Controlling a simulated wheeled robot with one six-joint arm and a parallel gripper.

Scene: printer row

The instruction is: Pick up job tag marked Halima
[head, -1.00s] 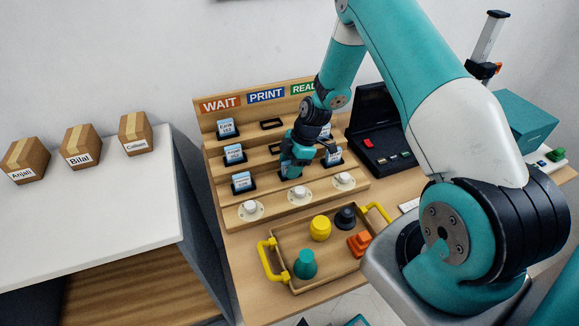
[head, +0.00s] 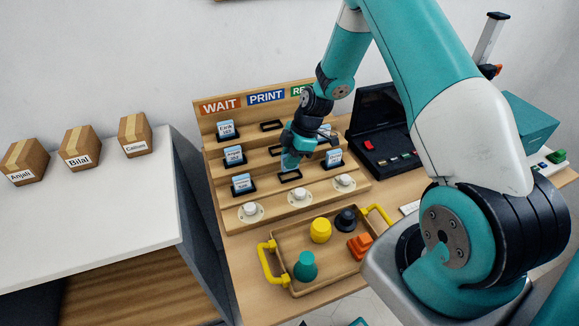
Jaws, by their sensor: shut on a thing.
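My gripper (head: 293,150) is at the middle of the wooden tag rack, in the PRINT column. Other job tags stand in the WAIT column: a top one (head: 226,129), a middle one (head: 234,156) and a bottom one (head: 242,183). Another tag (head: 334,158) stands in the right column. Their print is too small to read surely.
The top PRINT slot (head: 272,125) is empty. White knobs (head: 297,193) line the rack's front. A wooden tray (head: 328,272) with yellow handles holds several coloured pieces. A dark case (head: 382,135) stands to the right. Boxes (head: 80,147) stand on the white cabinet (head: 100,205) at left.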

